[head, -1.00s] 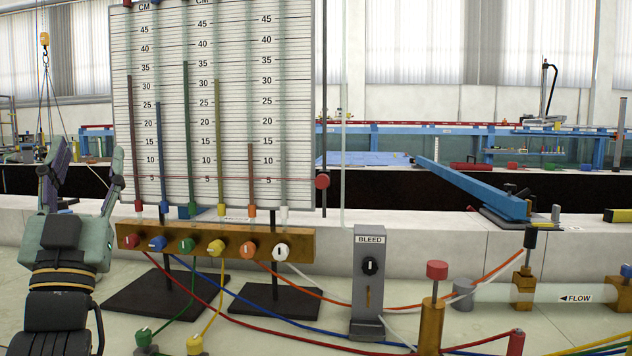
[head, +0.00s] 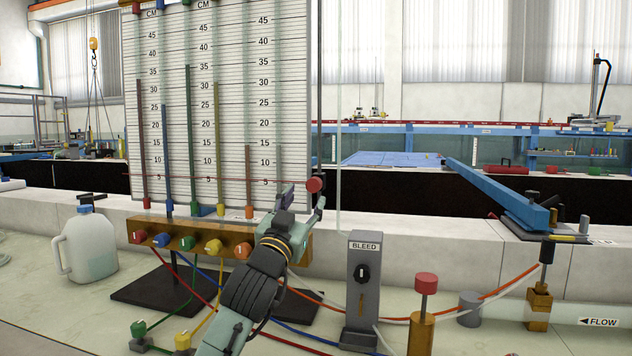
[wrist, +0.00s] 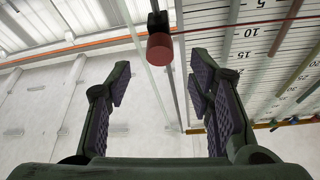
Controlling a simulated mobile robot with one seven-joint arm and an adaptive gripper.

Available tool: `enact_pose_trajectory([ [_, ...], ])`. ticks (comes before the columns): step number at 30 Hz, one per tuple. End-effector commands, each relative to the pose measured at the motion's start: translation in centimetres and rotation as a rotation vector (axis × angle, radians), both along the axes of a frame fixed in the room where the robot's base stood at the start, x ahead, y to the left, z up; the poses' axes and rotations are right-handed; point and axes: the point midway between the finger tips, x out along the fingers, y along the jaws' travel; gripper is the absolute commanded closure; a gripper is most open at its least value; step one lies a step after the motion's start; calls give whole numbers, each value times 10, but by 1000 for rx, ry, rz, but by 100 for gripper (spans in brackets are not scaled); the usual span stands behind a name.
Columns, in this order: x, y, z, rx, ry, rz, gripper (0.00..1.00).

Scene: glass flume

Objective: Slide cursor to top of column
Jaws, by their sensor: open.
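The cursor is a red round knob (head: 315,185) at the right edge of the manometer board (head: 275,110), with a thin red line running level across the scale near the 5 mark. It sits low on a dark upright rod (head: 320,90). My gripper (head: 303,198) is open and empty, just below and slightly left of the knob. In the wrist view the knob (wrist: 159,47) shows ahead, lined up between the two spread fingers (wrist: 160,85), and I see no contact. The white valve knob is hidden behind my gripper.
The wooden valve bar (head: 175,236) with coloured knobs lies left of my gripper. A grey BLEED post (head: 363,290) and a red-topped brass post (head: 424,310) stand to the right. A clear vertical tube (head: 339,140) stands close right of the rod. A jug (head: 87,245) is at left.

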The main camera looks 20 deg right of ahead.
Motion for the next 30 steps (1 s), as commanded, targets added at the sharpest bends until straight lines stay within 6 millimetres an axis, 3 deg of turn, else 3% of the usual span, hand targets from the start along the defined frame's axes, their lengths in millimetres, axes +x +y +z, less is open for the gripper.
enact_pose_trajectory([
  [6,30,-25,19,1,-1,0,52],
  [12,47,-38,26,-1,1,0,52],
  [23,52,-41,27,-1,-1,1,52],
  [30,52,-41,27,-1,-1,1,67],
])
